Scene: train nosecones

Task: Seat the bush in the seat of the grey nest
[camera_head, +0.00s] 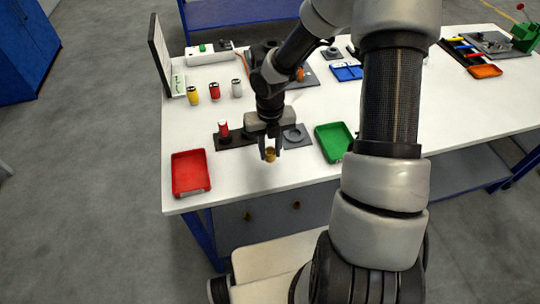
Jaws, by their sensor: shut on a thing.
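My gripper (270,153) points down over the front part of the white table, its fingers on either side of a small brass-coloured bush (270,156). It is shut on the bush. The grey nest (295,135) is a flat grey plate with a round ring-shaped seat, just behind and to the right of the gripper. The bush is apart from the nest, in front and to the left of it. The gap between bush and table top is hard to judge.
A dark plate (232,141) with a red-topped cylinder (223,129) lies left of the gripper. A red tray (190,173) is at front left, a green tray (334,142) at right. Yellow, red and white cylinders (214,91) stand behind. The front edge between the trays is clear.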

